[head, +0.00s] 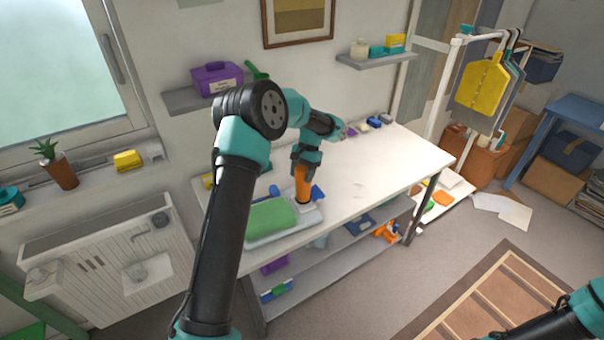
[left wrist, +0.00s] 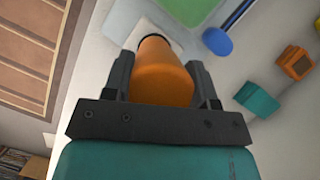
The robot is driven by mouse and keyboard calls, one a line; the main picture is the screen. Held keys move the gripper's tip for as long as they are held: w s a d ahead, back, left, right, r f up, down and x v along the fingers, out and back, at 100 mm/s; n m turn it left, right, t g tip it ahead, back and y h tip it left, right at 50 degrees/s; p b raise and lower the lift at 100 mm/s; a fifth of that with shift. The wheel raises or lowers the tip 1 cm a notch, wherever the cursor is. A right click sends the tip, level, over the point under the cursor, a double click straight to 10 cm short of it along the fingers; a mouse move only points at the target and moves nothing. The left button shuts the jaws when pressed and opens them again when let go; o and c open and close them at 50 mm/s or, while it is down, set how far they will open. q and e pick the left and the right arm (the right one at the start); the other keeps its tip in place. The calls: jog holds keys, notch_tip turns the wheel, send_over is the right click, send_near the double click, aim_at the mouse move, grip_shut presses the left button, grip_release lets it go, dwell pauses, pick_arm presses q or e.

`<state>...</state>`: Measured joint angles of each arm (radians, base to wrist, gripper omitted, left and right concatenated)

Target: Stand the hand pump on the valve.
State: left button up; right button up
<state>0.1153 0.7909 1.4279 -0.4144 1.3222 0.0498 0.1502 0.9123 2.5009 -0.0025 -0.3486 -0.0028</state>
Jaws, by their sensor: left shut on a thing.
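The orange hand pump (head: 302,183) is upright in my left gripper (head: 305,168), over the near edge of the white table. In the left wrist view the orange pump (left wrist: 160,75) sits between both fingers of the left gripper (left wrist: 162,80), which are closed on its sides. A green pad (head: 270,217) lies on a light tray just left of the pump. The pump's lower end is at a pale patch at the pad's right end. I cannot clearly make out the valve there, nor whether the pump touches it. My right gripper is out of view.
An orange block (left wrist: 295,62) and a teal block (left wrist: 257,99) lie farther off. The table's right part (head: 390,160) is mostly clear.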

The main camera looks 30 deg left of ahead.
pick_arm(q)
jog(key=shift+f, duration=0.6)
jog(key=o, duration=1.4)
jog(key=shift+o, duration=0.2)
jog(key=v, duration=1.7)
jog(key=shift+r, duration=0.3)
jog(key=shift+f, duration=0.1)
